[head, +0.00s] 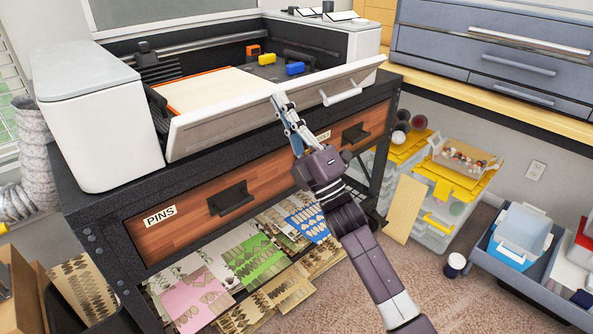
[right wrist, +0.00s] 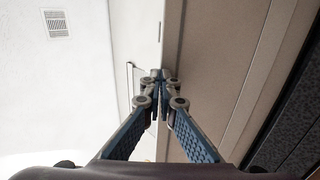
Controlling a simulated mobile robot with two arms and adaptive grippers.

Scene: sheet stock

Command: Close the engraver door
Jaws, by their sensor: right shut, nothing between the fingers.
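The engraver (head: 98,125) is a white machine on a black and wood bench. Its front door (head: 215,122) is a long white panel that tilts outward from the body, so the bed (head: 210,90) inside shows. A bar handle (head: 341,93) is on the right part of the door. My right gripper (head: 281,103) is shut and empty, its tips at the door's outer face near the top edge, left of the handle. In the right wrist view, the shut fingertips (right wrist: 158,75) are close to the door (right wrist: 215,60); contact is unclear. My left gripper is not in view.
Two wooden drawers, one with a PINS label (head: 160,216), are below the engraver. Sheets of pins (head: 200,290) lie on a low shelf.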

